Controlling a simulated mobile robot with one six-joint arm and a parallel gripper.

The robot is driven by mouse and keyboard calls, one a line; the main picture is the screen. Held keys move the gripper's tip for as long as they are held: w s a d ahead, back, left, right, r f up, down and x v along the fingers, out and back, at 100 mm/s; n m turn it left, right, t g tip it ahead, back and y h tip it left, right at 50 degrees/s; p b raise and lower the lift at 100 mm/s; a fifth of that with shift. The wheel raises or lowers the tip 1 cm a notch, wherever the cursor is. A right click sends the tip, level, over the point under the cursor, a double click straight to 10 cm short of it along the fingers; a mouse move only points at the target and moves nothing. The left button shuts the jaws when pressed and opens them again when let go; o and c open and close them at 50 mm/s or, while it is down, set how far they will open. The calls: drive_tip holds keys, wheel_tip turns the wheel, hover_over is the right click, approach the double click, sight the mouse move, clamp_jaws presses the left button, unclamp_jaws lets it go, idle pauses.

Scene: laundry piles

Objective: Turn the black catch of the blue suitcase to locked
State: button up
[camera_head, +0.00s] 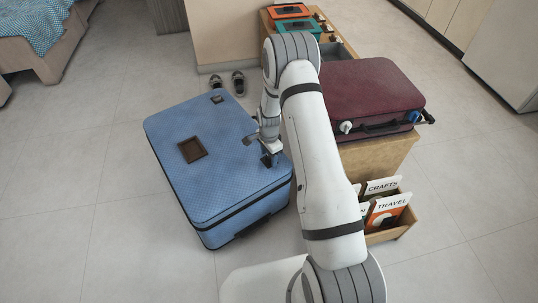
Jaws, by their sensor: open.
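The blue suitcase (219,184) lies flat on the floor left of my arm, its lid shut. A square dark brown patch (192,149) sits on its lid. A small dark fitting (217,99) is near the lid's far corner; I cannot tell whether it is the black catch. My gripper (258,150) is over the suitcase's right edge, open, with its fingers close to a dark part (270,159) there. I cannot tell whether they touch it. The arm hides some of this edge, and the catch's position cannot be read.
A maroon suitcase (365,92) lies on a wooden cabinet (375,160) at right. A wooden holder (392,232) with labelled folders stands below it. Shoes (227,83) lie on the floor behind. A bed (35,45) is at far left. The floor at left is clear.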

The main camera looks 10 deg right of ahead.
sight(269, 157)
wheel_tip(269, 157, up, 8)
drive_tip(key=shift+f+p, duration=0.1)
drive_tip(key=shift+p, duration=1)
